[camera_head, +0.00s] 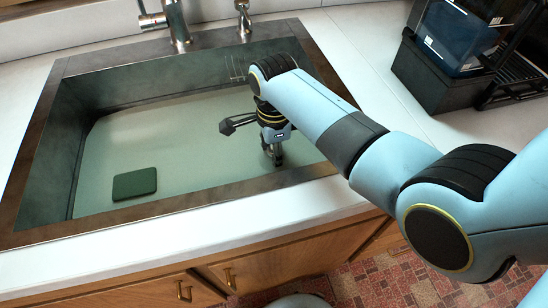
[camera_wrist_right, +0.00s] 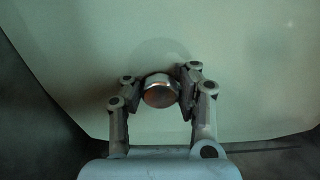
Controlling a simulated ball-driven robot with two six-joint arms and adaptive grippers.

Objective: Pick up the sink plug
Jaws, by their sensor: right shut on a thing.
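The sink plug (camera_wrist_right: 161,90) shows in the right wrist view as a small round metal piece with a shiny rim, between the two fingers. My right gripper (camera_wrist_right: 160,88) is shut on it, with a finger against each side. In the head view my right gripper (camera_head: 273,153) points down into the right part of the sink basin (camera_head: 190,140), low near the basin floor. The plug cannot be made out clearly there. I cannot tell whether the plug touches the floor. My left gripper is not in view.
A dark green sponge (camera_head: 135,184) lies on the basin floor at left. A metal faucet (camera_head: 176,22) stands behind the basin. The basin walls and front rim (camera_head: 180,205) surround my right gripper. A dark crate (camera_head: 440,75) stands on the white counter at right.

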